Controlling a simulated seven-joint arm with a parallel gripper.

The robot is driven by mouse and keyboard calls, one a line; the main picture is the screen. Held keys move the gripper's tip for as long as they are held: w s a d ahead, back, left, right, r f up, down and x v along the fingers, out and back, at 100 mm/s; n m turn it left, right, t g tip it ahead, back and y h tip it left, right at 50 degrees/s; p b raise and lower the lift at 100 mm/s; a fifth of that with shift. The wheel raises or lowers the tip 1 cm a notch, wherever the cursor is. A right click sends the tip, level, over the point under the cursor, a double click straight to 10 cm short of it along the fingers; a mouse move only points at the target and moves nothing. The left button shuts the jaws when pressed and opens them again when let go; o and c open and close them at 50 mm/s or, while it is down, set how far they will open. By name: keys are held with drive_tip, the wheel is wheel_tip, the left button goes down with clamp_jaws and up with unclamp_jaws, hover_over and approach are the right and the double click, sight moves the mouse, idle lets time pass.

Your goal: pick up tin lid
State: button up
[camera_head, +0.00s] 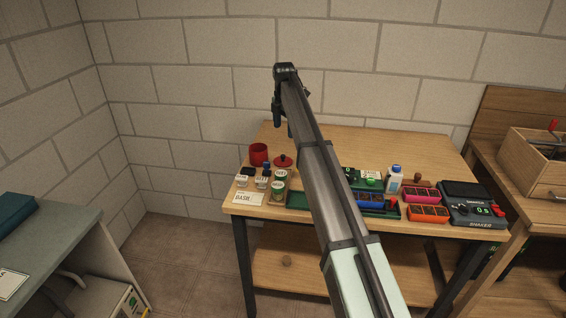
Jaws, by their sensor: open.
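The tin lid is most likely the round dark red lid with a small knob (283,161), lying on the wooden table near its back left. An open red tin (258,154) stands just left of it. My gripper (284,125) hangs from the arm's far end, above and behind the lid in the picture. It is open and empty, with its fingers pointing down. A clear gap shows between the fingertips and the lid. The exact height above the table is hard to tell.
The table's back (350,140) is clear.

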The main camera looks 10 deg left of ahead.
drive_tip(key=a, duration=0.1)
hover_over(283, 156)
drive_tip(key=f, duration=0.5)
drive_tip(key=a+f, duration=0.1)
drive_tip(key=f, duration=0.2)
drive_tip(key=shift+s+f, duration=0.1)
drive_tip(key=shift+f, duration=0.05)
drive_tip(key=shift+w+d+f, duration=0.15)
drive_tip(key=shift+d+f, duration=0.1)
drive_tip(key=shift+f, duration=0.85)
drive_tip(key=shift+w+d+f, duration=0.1)
drive_tip(key=shift+d+f, duration=0.1)
drive_tip(key=shift+f, duration=1.45)
drive_tip(key=c, duration=0.7)
drive_tip(key=shift+r, duration=0.15)
